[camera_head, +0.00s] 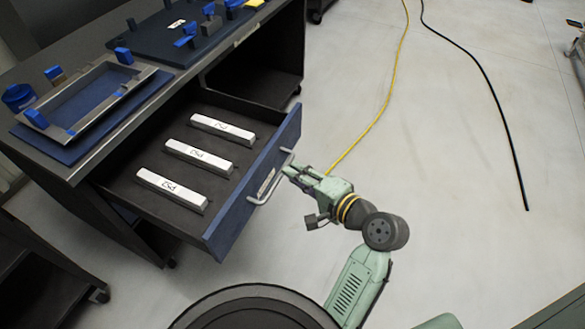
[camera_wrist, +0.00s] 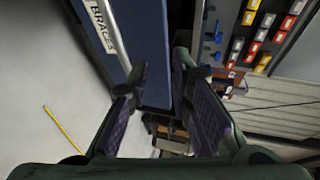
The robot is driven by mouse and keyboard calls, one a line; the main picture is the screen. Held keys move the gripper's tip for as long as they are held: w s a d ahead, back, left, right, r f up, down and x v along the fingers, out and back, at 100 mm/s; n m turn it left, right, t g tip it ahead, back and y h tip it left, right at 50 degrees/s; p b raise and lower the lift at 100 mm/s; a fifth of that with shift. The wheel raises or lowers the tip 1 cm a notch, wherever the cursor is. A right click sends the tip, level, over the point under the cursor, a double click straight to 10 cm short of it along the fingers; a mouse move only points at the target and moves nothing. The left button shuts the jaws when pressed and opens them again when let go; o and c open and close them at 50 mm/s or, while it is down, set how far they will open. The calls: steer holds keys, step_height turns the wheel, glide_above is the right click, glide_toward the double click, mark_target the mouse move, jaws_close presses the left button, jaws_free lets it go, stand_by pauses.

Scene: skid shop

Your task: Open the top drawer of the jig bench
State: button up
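The jig bench (camera_head: 75,172) stands at the left with its top drawer (camera_head: 155,160) pulled well out. The drawer has a blue front (camera_head: 228,222) and a pale bar handle (camera_head: 262,190). It holds three white labelled bars (camera_head: 198,157). My gripper (camera_head: 288,170) is at the far end of the handle, just outside the drawer front. In the wrist view, my gripper's fingers (camera_wrist: 160,66) stand apart, with the blue front and its "BRACES" label (camera_wrist: 103,26) beyond them. No handle shows between the fingers there; whether they touch it I cannot tell.
Blue fixtures and a metal frame (camera_head: 90,97) lie on the bench top. A dark cart (camera_head: 45,275) stands at the lower left. A yellow cable (camera_head: 385,95) and a black cable (camera_head: 490,90) cross the floor, which is otherwise clear at the right.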

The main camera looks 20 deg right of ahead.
steer(key=shift+p+v, duration=0.4)
steer(key=shift+v, duration=0.75)
steer(key=shift+f, duration=0.15)
steer(key=shift+p, duration=0.4)
